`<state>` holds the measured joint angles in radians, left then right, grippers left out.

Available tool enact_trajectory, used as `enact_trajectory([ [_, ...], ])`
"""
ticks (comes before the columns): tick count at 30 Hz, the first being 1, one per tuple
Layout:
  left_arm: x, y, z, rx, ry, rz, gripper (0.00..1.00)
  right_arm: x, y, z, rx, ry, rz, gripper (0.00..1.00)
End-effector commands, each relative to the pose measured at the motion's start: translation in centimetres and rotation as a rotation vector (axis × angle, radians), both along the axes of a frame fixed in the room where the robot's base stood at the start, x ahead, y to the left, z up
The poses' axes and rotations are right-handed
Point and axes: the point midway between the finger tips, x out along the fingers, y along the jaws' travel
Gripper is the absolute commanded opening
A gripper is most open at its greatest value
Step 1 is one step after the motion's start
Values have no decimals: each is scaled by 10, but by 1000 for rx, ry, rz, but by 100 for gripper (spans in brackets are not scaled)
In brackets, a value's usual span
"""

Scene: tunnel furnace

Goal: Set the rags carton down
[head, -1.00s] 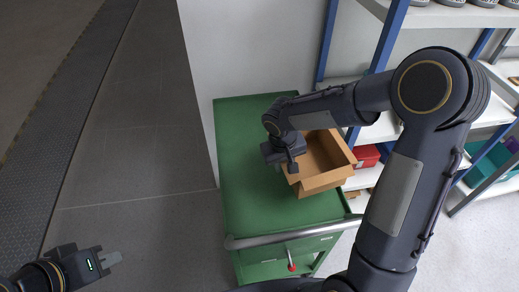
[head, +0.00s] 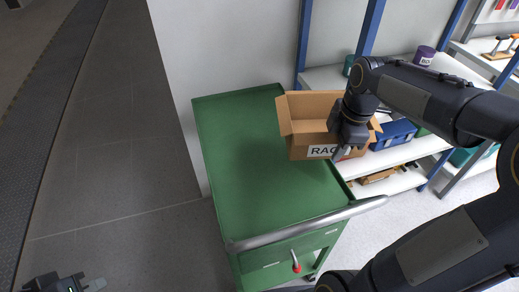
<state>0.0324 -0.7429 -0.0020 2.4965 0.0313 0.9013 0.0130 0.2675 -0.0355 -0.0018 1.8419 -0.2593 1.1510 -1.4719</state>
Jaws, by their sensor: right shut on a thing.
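My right gripper (head: 344,154) is shut on the carton's near right side and hides part of the label. My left gripper (head: 94,284) is at the bottom left corner, away from the carton; its jaw opening is not clear.
The cart's metal handle (head: 300,225) runs along its near side. A shelf rack (head: 400,153) with a blue bin (head: 393,134) stands to the right, close to the carton. Most of the green top is clear. A pale wall (head: 225,45) rises behind.

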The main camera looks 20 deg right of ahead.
Motion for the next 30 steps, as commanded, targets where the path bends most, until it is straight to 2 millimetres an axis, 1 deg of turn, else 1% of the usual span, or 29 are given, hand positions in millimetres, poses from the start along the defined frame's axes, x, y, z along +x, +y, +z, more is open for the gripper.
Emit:
enact_trajectory([
  [1,0,0,-6,0,0,0,0,-5,-4,1,-2,-2,51,2],
  [3,0,0,-9,0,0,0,0,-11,-8,5,0,2,124,2],
  [7,0,0,-12,0,0,0,0,-18,-12,10,-1,5,217,2],
  [11,0,0,-13,0,0,0,0,-16,-5,8,0,9,255,2],
  [14,0,0,-13,0,0,0,0,-8,13,-1,2,12,262,2],
  [22,0,0,-14,0,0,0,0,25,72,-32,0,11,261,2],
  [24,0,0,-17,0,0,0,0,29,81,-48,1,13,260,2],
  [27,0,0,-19,0,0,0,0,36,92,-64,0,12,256,2],
  [30,0,0,-20,0,0,0,0,41,100,-74,1,10,255,2],
])
